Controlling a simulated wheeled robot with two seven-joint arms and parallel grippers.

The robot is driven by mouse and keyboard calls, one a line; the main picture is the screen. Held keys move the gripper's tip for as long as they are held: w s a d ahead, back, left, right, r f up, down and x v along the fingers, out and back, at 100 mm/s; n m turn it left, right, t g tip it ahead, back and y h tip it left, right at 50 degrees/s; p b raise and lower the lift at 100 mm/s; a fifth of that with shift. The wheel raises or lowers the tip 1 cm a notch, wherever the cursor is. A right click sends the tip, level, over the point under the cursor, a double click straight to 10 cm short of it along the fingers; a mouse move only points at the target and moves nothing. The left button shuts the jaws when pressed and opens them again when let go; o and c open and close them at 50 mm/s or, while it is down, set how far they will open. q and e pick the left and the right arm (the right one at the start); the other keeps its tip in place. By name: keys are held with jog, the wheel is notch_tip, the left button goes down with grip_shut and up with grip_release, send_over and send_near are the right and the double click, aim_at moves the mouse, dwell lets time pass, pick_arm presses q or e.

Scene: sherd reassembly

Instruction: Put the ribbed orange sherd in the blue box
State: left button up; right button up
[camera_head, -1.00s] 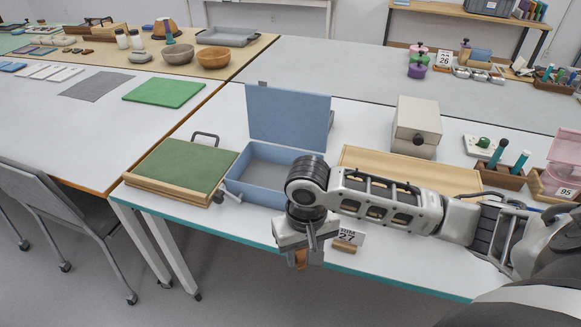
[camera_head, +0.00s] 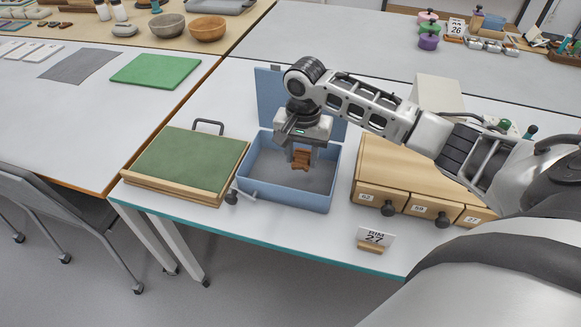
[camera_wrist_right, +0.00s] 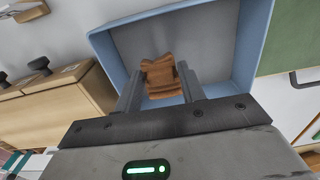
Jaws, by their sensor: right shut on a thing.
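The ribbed orange sherd (camera_head: 301,159) is held between the fingers of my right gripper (camera_head: 302,154). The sherd also shows in the right wrist view (camera_wrist_right: 161,77), between the two fingers of the gripper (camera_wrist_right: 160,88). The blue box (camera_head: 287,199) stands open on the white table, its lid (camera_head: 269,92) raised at the back. The gripper and sherd are over the box's opening; I cannot tell exactly how far above the floor the sherd is. The box's wall also shows in the right wrist view (camera_wrist_right: 251,45). My left gripper is not in view.
A green-topped wooden board (camera_head: 188,163) lies left of the box. A wooden drawer unit (camera_head: 400,170) with numbered drawers and dark knobs stands close on the right. The table's front strip before the box is clear.

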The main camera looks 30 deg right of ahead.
aim_at(294, 158)
jog(key=f, duration=0.1)
jog(key=w, duration=0.1)
jog(key=w+f, duration=0.1)
jog(key=shift+a+f, duration=0.25)
jog(key=shift+f, duration=0.1)
jog(key=shift+w+a+f, duration=0.1)
jog(key=shift+w+f, duration=0.4)
jog(key=shift+f, duration=0.05)
notch_tip(294, 158, down, 3)
jog(key=shift+w+f+b, duration=0.1)
jog(key=shift+f+b, duration=0.05)
jog(key=shift+b, duration=0.25)
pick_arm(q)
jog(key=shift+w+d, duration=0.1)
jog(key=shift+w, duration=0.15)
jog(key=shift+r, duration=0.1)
pick_arm(e)
jog(key=o, duration=1)
jog(key=shift+f, duration=0.1)
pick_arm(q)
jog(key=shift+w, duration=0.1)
